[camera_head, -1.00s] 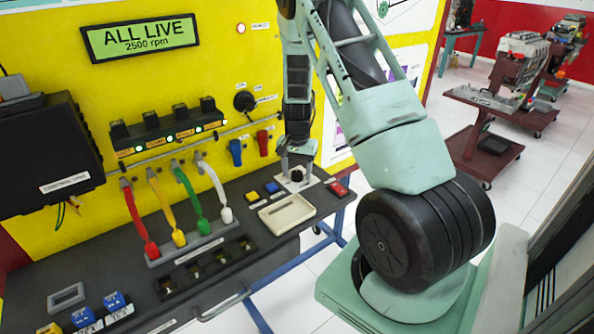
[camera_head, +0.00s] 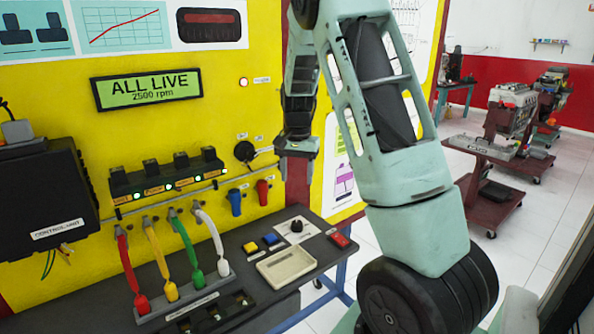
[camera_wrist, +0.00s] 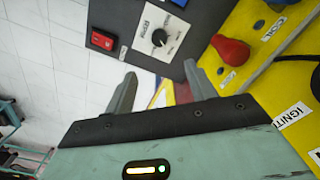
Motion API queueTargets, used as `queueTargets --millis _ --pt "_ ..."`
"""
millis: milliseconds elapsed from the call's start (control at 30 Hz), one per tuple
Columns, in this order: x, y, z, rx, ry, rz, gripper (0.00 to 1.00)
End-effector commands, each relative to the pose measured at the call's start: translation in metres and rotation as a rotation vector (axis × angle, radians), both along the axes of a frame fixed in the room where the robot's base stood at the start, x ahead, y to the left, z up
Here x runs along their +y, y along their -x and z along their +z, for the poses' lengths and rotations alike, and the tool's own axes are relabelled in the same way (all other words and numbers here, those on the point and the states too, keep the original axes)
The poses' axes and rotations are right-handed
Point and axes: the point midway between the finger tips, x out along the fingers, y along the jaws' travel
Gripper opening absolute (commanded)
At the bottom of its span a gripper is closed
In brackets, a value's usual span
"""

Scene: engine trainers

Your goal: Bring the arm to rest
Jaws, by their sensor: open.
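My gripper (camera_head: 297,157) hangs in front of the yellow panel (camera_head: 215,60), above the right end of the dark bench (camera_head: 232,238). In the wrist view its two fingers (camera_wrist: 160,92) stand apart with nothing between them. Below it on the bench is a black knob (camera_head: 296,226) on a white plate, and the knob also shows in the wrist view (camera_wrist: 159,38). A gap separates the gripper from the knob. My arm is raised and bent at the right of the head view.
A red button block (camera_head: 340,240) and a cream tray (camera_head: 286,266) sit near the knob. Red (camera_head: 262,192) and blue (camera_head: 235,202) plugs hang on the panel close to the gripper. Colored cables (camera_head: 160,260) stand at left. Engine carts (camera_head: 490,175) are on the open floor at right.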

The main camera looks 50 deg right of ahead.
Motion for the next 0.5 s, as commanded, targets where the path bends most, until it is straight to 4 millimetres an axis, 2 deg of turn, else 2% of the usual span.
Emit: queueTargets --millis 200,500 --pt "0.000 0.000 0.017 0.001 0.000 0.001 0.56" --pt "0.000 0.000 0.018 0.001 0.000 0.000 0.56"
